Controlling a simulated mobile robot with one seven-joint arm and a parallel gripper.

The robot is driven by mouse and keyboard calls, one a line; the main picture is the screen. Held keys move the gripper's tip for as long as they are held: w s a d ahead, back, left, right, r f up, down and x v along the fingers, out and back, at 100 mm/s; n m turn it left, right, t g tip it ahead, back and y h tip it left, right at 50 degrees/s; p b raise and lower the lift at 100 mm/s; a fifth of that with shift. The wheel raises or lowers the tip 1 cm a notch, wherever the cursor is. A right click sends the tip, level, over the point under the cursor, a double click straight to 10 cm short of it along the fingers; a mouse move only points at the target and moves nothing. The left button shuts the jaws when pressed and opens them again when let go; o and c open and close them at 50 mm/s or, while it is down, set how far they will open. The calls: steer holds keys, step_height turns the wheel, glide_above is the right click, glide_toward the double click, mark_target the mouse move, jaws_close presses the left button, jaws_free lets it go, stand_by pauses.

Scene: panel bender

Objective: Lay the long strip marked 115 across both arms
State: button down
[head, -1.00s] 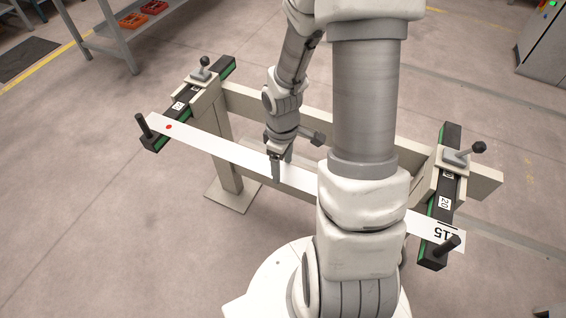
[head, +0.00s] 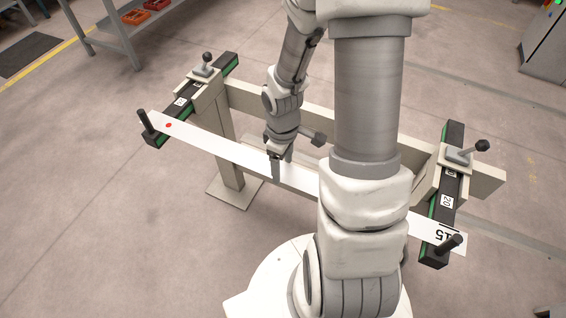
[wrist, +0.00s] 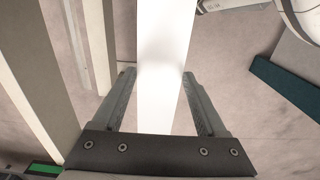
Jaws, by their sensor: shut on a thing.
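The long white strip (head: 220,148) spans from the left arm (head: 185,103) to the right arm (head: 446,205) of the bender. It crosses both near their front ends, beside the upright black pins. A red dot marks its left end; part of its number, ending in 15, shows upside down at its right end. I cannot tell whether it touches both arms. My gripper (head: 276,172) is shut on the strip near its middle. In the wrist view the strip (wrist: 165,40) runs between the two fingers (wrist: 160,95). My own arm hides part of its right half.
A beige beam (head: 258,103) on a post joins the two arms behind the strip. Black knobbed levers (head: 206,62) (head: 470,151) stand on the clamps. A grey shelf (head: 110,28) with orange bins is at the back left. The floor at front left is clear.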

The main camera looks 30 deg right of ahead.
mark_target(283, 172)
jaws_free()
step_height(283, 172, up, 18)
steer(key=p, duration=0.6)
steer(key=shift+f, duration=0.25)
steer(key=shift+s, duration=0.15)
